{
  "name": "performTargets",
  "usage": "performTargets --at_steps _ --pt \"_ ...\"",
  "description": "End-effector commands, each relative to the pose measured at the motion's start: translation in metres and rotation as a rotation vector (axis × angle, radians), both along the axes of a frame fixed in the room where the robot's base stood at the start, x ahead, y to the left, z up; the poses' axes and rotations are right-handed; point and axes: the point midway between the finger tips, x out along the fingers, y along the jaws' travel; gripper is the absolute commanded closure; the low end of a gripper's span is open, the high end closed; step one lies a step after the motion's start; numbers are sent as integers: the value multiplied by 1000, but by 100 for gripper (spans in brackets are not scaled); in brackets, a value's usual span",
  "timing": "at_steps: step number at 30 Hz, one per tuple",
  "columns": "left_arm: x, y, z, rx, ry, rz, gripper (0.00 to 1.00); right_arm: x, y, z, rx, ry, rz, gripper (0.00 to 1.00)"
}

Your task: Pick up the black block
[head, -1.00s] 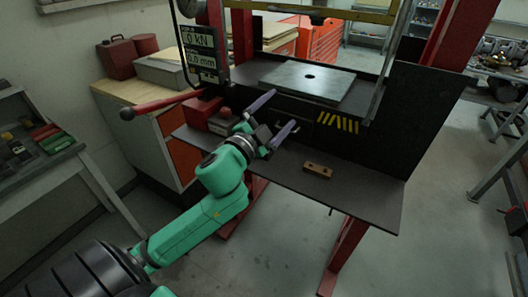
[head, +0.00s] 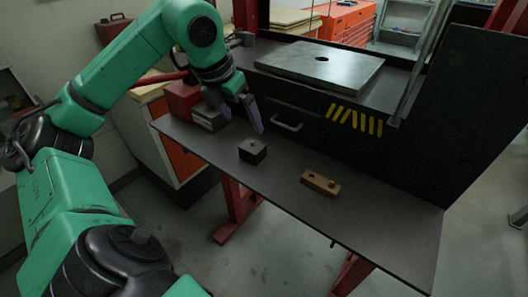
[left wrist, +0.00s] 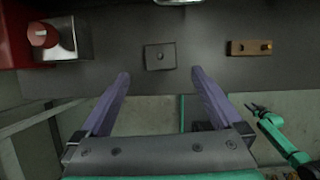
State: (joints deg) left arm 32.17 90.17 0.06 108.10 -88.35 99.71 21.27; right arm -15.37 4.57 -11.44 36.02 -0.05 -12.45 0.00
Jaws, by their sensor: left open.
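The black block (head: 253,151) is a small dark block with a small mark on its top. It sits on the dark shelf (head: 378,235), left of the wooden block. My left gripper (head: 243,120) is open and empty, pointing down above and just behind the block. In the left wrist view the black block (left wrist: 160,57) lies a little beyond the open fingertips (left wrist: 160,74), centred between them and apart from both. A green arm, mine, shows at that view's right, with the right gripper (left wrist: 258,109) small and dark.
A wooden block (head: 320,183) with dark knobs lies right of the black block. A red and grey unit (head: 188,103) stands at the shelf's left end. A drawer handle (head: 286,123) and a raised metal plate (head: 320,66) are behind. The shelf's front right is bare.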

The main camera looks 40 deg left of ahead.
Motion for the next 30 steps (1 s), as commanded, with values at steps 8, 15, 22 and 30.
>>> performTargets --at_steps 8,15,22,30 --pt "25 0 -64 -5 4 -4 0 -51 -3 -19 -5 80 -1 50" --pt "43 1 -91 -9 4 -6 0 -23 -1 -3 -2 35 0 50" --pt "52 2 -118 -5 0 -6 0 -20 0 -2 0 30 0 50" --pt "52 2 -118 -5 0 -6 54 -29 -1 -3 -2 44 0 50"
